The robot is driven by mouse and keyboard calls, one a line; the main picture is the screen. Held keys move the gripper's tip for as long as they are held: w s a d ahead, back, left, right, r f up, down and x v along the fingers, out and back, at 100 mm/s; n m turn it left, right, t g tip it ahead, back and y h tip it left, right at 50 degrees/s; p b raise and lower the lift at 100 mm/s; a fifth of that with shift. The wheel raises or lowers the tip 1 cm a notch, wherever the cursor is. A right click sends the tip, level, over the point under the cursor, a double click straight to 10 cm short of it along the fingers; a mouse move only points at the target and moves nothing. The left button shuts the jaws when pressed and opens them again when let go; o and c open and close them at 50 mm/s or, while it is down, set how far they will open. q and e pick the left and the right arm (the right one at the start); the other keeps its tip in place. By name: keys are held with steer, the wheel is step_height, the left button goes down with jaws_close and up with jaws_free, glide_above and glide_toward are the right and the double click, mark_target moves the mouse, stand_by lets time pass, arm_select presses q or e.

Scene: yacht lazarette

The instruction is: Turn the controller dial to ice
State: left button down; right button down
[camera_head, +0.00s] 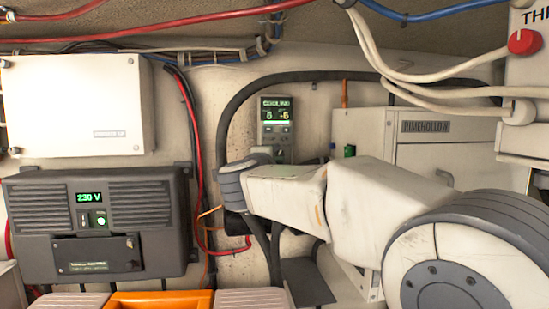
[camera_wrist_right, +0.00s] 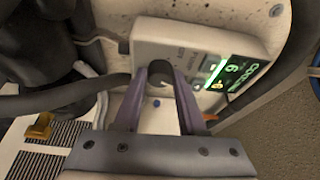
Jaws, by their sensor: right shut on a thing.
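The controller (camera_head: 276,118) is a pale, narrow box on the back wall, with a dark display that reads COOLING and green and yellow figures. In the right wrist view, the controller (camera_wrist_right: 178,40) fills the upper middle, with its display (camera_wrist_right: 232,80) tilted at the right. The dark round dial (camera_wrist_right: 159,90) sits between the two purple-grey fingers of my right gripper (camera_wrist_right: 162,76), which is shut on it. In the head view, my right gripper (camera_head: 262,156) covers the controller's lower part and the dial. The dial's setting marks are too blurred to read. My left gripper is not in view.
A grey inverter (camera_head: 98,225) showing 230 V and a white box (camera_head: 77,105) are at the left. A pale cabinet (camera_head: 430,127) stands right of the controller. Black hoses (camera_head: 232,105) and red cables (camera_head: 190,105) run close around it. An orange box (camera_head: 160,300) is at the bottom.

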steer(key=shift+c, duration=2.4)
jaws_free()
steer(key=s+a+b, duration=0.2)
steer(key=s+b, duration=0.2)
steer(key=s, duration=0.6)
steer(key=shift+s+f, duration=0.15)
steer(key=shift+a, duration=0.1)
